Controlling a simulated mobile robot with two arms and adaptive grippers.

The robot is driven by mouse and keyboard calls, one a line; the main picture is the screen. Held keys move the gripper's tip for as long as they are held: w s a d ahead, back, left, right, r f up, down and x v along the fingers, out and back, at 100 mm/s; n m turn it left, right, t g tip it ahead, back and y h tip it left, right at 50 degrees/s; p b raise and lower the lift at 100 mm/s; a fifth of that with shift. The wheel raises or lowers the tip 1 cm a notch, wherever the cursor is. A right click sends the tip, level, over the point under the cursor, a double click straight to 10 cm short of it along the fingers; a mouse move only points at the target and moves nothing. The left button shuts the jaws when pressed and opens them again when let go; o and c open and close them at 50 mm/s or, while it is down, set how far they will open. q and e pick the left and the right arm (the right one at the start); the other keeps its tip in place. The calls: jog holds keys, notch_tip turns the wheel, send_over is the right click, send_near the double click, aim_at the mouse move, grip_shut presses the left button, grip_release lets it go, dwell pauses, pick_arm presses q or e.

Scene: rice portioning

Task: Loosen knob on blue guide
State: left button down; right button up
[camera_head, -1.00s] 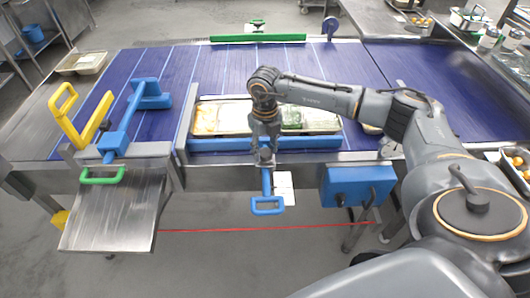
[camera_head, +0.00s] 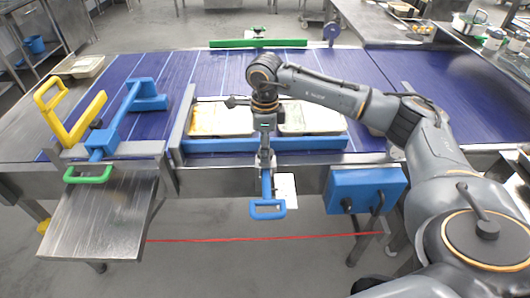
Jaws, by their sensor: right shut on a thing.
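The blue guide (camera_head: 198,146) is a long blue bar across the front of the belt. A blue loop handle (camera_head: 267,209) hangs from its middle, below the front edge. My right gripper (camera_head: 265,163) points down over the front edge, above the loop handle and in line with its stem. It is shut on a small part there, seemingly the guide's knob, which the fingers mostly hide. My left gripper is not in view.
Food trays (camera_head: 222,119) lie on the blue belt (camera_head: 330,70) behind the guide. A second blue guide (camera_head: 118,122), a yellow handle (camera_head: 58,112) and a green handle (camera_head: 88,175) are at left. A blue box (camera_head: 366,190) hangs at right.

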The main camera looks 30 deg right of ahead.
jog(key=n+b, duration=0.3)
jog(key=n, duration=0.2)
jog(key=shift+f+n, duration=0.1)
jog(key=shift+n, duration=0.2)
jog(key=n+b, duration=0.2)
jog(key=n, duration=0.3)
jog(key=shift+n, duration=0.4)
jog(key=o, duration=1.1)
jog(key=shift+o, duration=0.2)
notch_tip(320, 180, up, 12)
